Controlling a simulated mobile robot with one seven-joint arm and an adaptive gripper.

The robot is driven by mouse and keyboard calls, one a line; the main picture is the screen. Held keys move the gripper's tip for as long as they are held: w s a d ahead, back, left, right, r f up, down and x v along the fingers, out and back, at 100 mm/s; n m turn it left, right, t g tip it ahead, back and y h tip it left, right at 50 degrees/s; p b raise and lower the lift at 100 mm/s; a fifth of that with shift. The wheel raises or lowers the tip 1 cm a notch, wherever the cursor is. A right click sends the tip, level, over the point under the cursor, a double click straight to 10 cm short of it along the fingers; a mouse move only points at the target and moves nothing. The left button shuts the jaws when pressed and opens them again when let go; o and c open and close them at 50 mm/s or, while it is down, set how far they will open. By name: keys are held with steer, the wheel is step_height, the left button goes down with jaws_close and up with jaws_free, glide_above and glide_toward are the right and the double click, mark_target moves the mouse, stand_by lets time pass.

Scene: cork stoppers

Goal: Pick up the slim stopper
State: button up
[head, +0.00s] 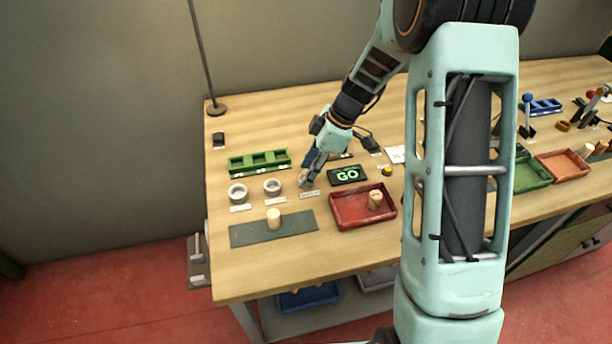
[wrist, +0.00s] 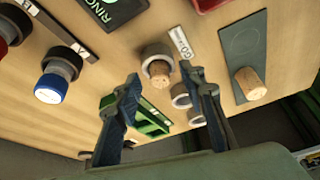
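In the head view my gripper largely hides this stopper. Another cork stopper (head: 273,217) stands on a dark mat (head: 245,236), also seen in the wrist view (wrist: 249,84). A third stopper (head: 375,198) is in the red tray (head: 350,222). I cannot tell which is slim.
Two grey rings (head: 238,194) stand left of my gripper, a green rack (head: 258,163) behind them. The wrist view shows a blue-and-white knob (wrist: 51,88).

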steer(key=shift+c, duration=0.5)
steer(key=c, duration=0.7)
steer(key=shift+r, duration=0.15)
steer(key=shift+r, duration=0.25)
step_height(320, 180, up, 2)
steer(key=shift+r, duration=0.1)
steer(key=s+r, duration=0.3)
steer(key=s, duration=0.1)
steer(key=s+r+b, duration=0.1)
steer(key=s+r, duration=0.2)
steer(key=s, duration=0.2)
steer(key=s+r+b, duration=0.1)
steer(key=s+r, duration=0.3)
steer(key=s, duration=0.1)
steer(key=shift+a, duration=0.4)
